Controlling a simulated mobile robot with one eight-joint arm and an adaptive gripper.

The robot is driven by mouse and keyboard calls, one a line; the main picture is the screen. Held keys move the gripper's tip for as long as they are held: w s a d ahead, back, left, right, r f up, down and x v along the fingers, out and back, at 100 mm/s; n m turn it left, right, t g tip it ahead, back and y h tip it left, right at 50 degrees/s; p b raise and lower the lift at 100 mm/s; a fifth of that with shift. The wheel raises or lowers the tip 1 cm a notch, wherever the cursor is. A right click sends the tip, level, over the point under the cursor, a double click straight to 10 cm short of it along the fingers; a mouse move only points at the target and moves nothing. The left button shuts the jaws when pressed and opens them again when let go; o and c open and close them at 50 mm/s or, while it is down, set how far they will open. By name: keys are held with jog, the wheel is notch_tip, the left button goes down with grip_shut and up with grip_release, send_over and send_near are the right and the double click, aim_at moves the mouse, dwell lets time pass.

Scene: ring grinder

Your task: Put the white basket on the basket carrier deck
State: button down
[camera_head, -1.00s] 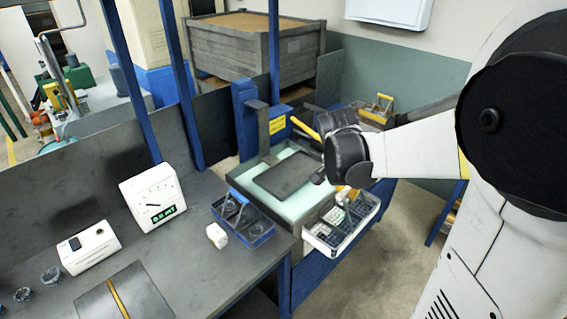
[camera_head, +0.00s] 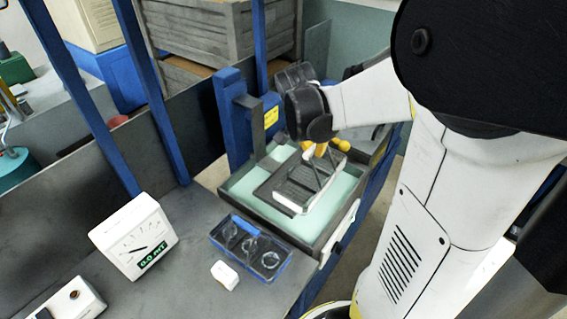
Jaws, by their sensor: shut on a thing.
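The white basket (camera_head: 294,200), with a dark gridded inside and a thin raised handle, is over the dark plate (camera_head: 264,190), which looks like the carrier deck. The plate lies in a pale green tray (camera_head: 238,187) beside the blue post. I cannot tell whether the basket touches the plate or hangs just above it. My gripper (camera_head: 319,152) is above the basket, shut on its handle. The fingertips are small, and my dark wrist partly hides the area behind them.
A white block (camera_head: 225,274) and a dial gauge (camera_head: 134,237) sit further left. The blue post (camera_head: 234,118) rises behind the tray. A grey crate (camera_head: 215,35) is at the back.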

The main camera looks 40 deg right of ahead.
jog(key=w+d+f+b, duration=0.3)
jog(key=w+f, duration=0.8)
jog(key=shift+d, duration=0.25)
jog(key=c, duration=1.8)
grip_release()
jog(key=shift+f+b, duration=0.15)
jog(key=shift+b, duration=0.25)
jog(key=shift+c, duration=0.2)
jog(key=o, duration=0.3)
